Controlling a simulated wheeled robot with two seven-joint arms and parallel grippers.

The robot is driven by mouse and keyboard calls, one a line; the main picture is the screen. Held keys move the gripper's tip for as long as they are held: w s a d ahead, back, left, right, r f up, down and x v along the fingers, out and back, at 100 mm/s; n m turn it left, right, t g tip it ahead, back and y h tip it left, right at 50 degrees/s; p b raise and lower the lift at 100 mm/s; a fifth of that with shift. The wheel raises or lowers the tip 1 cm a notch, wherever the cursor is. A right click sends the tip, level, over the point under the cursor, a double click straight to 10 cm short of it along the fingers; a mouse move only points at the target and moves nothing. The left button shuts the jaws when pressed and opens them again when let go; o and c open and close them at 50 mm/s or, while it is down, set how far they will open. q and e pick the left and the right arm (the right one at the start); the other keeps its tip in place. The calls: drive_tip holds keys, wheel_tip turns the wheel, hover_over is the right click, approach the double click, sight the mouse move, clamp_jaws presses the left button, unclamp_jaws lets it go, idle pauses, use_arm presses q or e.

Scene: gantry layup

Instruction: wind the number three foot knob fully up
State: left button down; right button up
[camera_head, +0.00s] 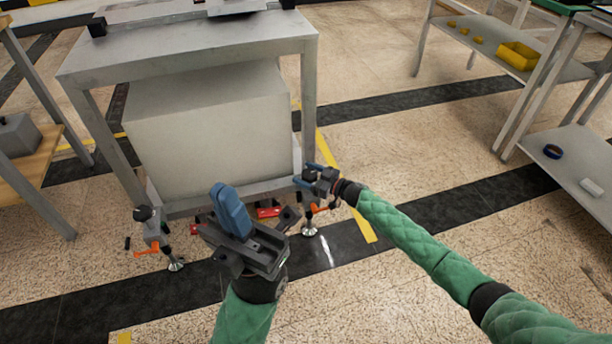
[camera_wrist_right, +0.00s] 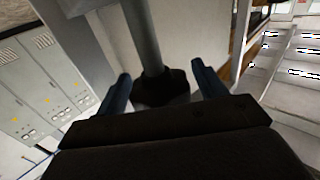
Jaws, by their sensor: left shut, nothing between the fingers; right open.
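My right gripper (camera_head: 307,175) is open by the front right leg of the grey metal table. In the right wrist view a dark foot knob (camera_wrist_right: 160,88) on a grey shaft (camera_wrist_right: 143,35) stands between its blue fingers, with a gap visible on the left side; I see no grip on it. The right foot (camera_head: 310,230) rests on the floor below that gripper. Another dark knob (camera_head: 147,213) and foot (camera_head: 175,265) are at the front left leg. My left gripper (camera_head: 232,212) is shut and empty in front of the table. No knob number is readable.
The grey table (camera_head: 190,52) has a large pale box (camera_head: 215,120) under it. Orange levers (camera_head: 147,252) and red parts (camera_head: 268,212) are low by the feet. A shelf (camera_head: 575,165) stands at the right.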

drive_tip(key=shift+w+a, duration=0.1)
drive_tip(key=shift+a, duration=0.1)
drive_tip(key=shift+c, duration=0.2)
drive_tip(key=c, duration=0.9)
drive_tip(key=shift+c, duration=0.2)
drive_tip(key=shift+r+n+g, duration=0.1)
drive_tip(key=shift+n+g, duration=0.2)
drive_tip(key=shift+g, duration=0.2)
